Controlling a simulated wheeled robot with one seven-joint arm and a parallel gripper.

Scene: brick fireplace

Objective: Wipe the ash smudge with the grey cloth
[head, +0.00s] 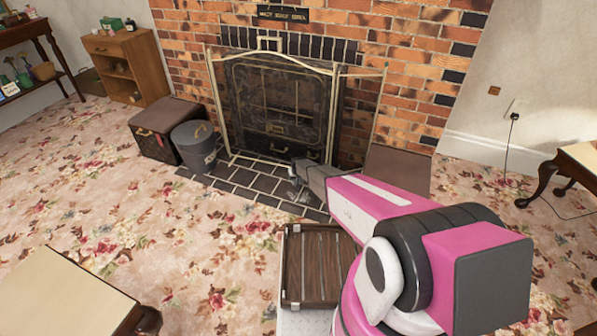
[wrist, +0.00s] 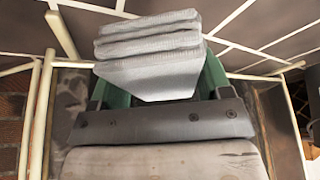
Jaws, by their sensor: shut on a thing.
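The grey cloth (wrist: 148,48) is folded in a thick stack and sits between the green fingers of my gripper (wrist: 158,82) in the wrist view. My gripper is shut on it. In the head view my gripper (head: 300,174) is over the dark tiled hearth (head: 240,190), in front of the fireplace screen. A pale grey smudge (head: 294,196) shows on the hearth tiles just below and left of my gripper; its far part may be hidden by the gripper. I cannot tell whether the cloth touches the tiles.
The fireplace screen (head: 285,100) stands close behind my gripper. A grey bucket (head: 195,148) and a brown trunk (head: 150,125) stand to the left, a brown box (head: 398,168) to the right. A slatted wooden crate (head: 318,265) is nearer. Flowered carpet (head: 150,215) is open at left.

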